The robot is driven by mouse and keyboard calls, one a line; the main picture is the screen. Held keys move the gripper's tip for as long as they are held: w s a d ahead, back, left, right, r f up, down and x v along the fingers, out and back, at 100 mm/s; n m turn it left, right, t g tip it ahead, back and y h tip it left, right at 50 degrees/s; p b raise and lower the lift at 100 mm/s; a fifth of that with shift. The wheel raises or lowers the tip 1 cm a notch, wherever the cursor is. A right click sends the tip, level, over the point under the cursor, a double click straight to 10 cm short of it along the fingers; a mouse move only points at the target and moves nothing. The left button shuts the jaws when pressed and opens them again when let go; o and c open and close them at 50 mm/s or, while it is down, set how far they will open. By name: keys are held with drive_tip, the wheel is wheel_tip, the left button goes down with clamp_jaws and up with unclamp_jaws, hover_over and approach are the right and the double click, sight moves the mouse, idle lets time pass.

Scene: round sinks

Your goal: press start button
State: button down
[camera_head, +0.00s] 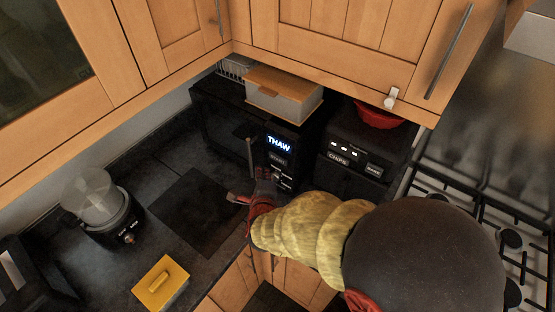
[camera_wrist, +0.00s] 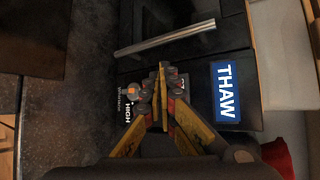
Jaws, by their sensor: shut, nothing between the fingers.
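A black microwave (camera_head: 222,112) stands in the counter corner. Its lit display reads THAW (camera_head: 278,144), and it shows sideways in the wrist view (camera_wrist: 225,92). A small label (camera_head: 278,160), too small to read surely, sits below the display, with more pale labels lower down. My gripper (camera_wrist: 161,72) is shut and empty, with its tips in front of the control panel between the display and the HIGH label (camera_wrist: 128,113). The fingers partly hide a white-edged label (camera_wrist: 184,80), perhaps the start button. I cannot tell whether the tips touch the panel.
The microwave's bar handle (camera_wrist: 165,38) is close beside my fingers. A black toaster (camera_head: 352,150) stands right of the microwave, and a lidded box (camera_head: 284,98) sits on top. A blender-like appliance (camera_head: 100,210) and yellow butter dish (camera_head: 160,284) stand left. Wooden cupboards (camera_head: 340,40) hang above.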

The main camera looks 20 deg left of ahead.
sight(278, 159)
drive_tip(key=shift+w+d+b, duration=0.25)
drive_tip(key=shift+w+b, duration=0.2)
drive_tip(key=shift+w, duration=0.4)
drive_tip(key=shift+w+d+b, duration=0.2)
drive_tip(key=shift+w+b, duration=0.2)
drive_tip(key=shift+w, duration=0.4)
drive_tip(key=shift+w+d+b, duration=0.15)
drive_tip(key=shift+w+b, duration=0.25)
drive_tip(key=shift+b, duration=0.15)
